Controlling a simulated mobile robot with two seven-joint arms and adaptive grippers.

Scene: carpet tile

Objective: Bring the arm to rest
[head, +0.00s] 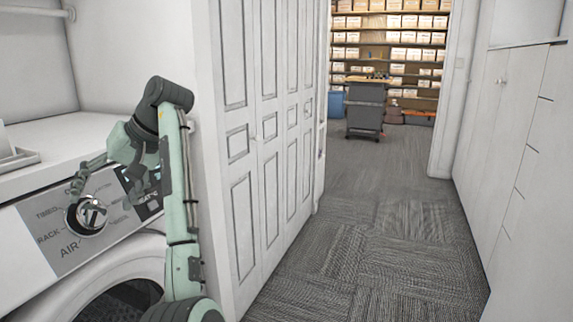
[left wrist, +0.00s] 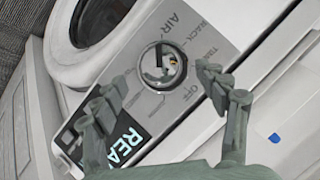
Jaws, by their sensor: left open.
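My left arm comes in at the left of the head view, in front of the washer or dryer. My left gripper (head: 80,184) is open at the machine's control panel, close to the round silver knob (head: 92,214). In the left wrist view, the two fingers of my left gripper (left wrist: 166,86) stand apart with the knob (left wrist: 163,66) beyond and between them. I cannot tell whether a finger touches the panel. Nothing is held. My right gripper is not in view.
The machine (head: 64,276) has a round door below the panel. White folding doors (head: 265,130) stand right of my arm. A carpeted corridor (head: 385,220) is clear, with white cabinets (head: 520,170) along its right side. A dark cart (head: 365,108) and stocked shelves (head: 405,40) are beyond the doorway.

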